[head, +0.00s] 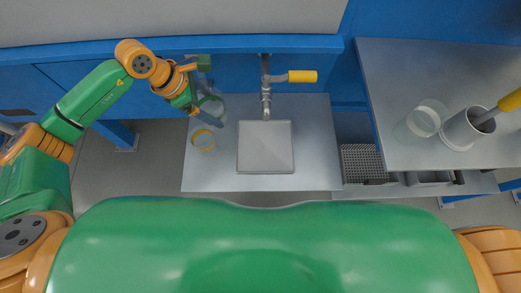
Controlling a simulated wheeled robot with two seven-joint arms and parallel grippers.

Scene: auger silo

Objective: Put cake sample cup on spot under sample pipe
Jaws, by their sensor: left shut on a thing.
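My left gripper (196,98) reaches in from the left over the back left of the grey metal table. It is shut on a clear cup (212,106), taken to be the cake sample cup; the gripper hides part of it. I cannot tell if the cup touches the table. The sample pipe (266,92), a metal pipe with a valve and yellow handle (302,76), comes down at the back middle, right of the cup. A square grey plate (265,147) lies just in front of and below the pipe, with nothing on it. My right gripper is out of view.
A round yellow-rimmed thing (203,140) sits on the table (314,165) left of the plate. The right bench (400,75) holds a clear beaker (428,117) and a pale pot (459,130) with a yellow-handled tool. A perforated tray (363,162) sits between table and bench.

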